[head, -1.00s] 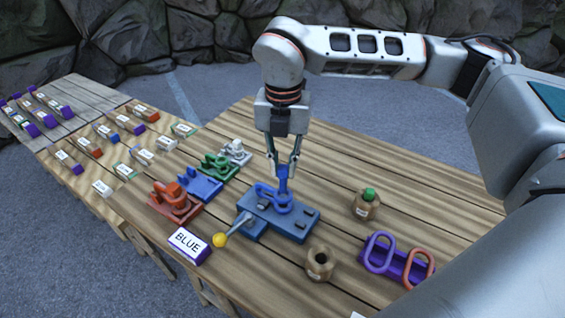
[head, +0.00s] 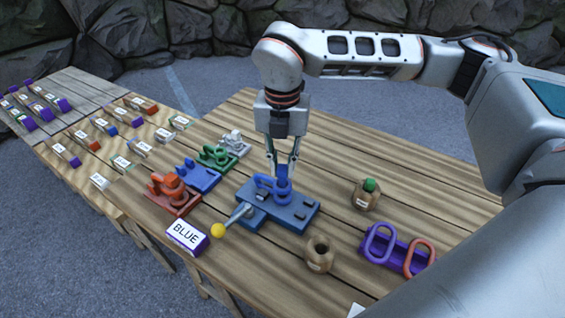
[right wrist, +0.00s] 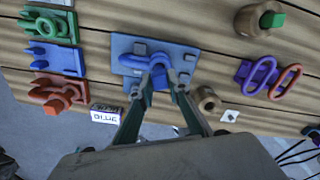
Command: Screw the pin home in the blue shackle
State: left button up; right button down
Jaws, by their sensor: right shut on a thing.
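The blue shackle (head: 268,185) lies on a blue base plate (head: 297,217) on the wooden table. My right gripper (head: 283,168) points down from above and is shut on the blue pin (head: 283,175). The pin stands upright at the shackle's right end; how deep it sits is hidden by the shackle. In the right wrist view the shackle (right wrist: 184,63) and the pin (right wrist: 160,82) show beyond my right fingers. My left gripper is not in view.
Red (head: 172,193) and green (head: 216,158) fixtures stand left. Wooden pots (head: 319,254) and a purple holder with links (head: 398,249) stand right.

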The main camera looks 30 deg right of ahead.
jog(key=shift+f+b, duration=0.9)
jog(key=shift+f, duration=0.1)
dwell(0.8)
jog(key=c, duration=2.5)
grip_release()
grip_shut()
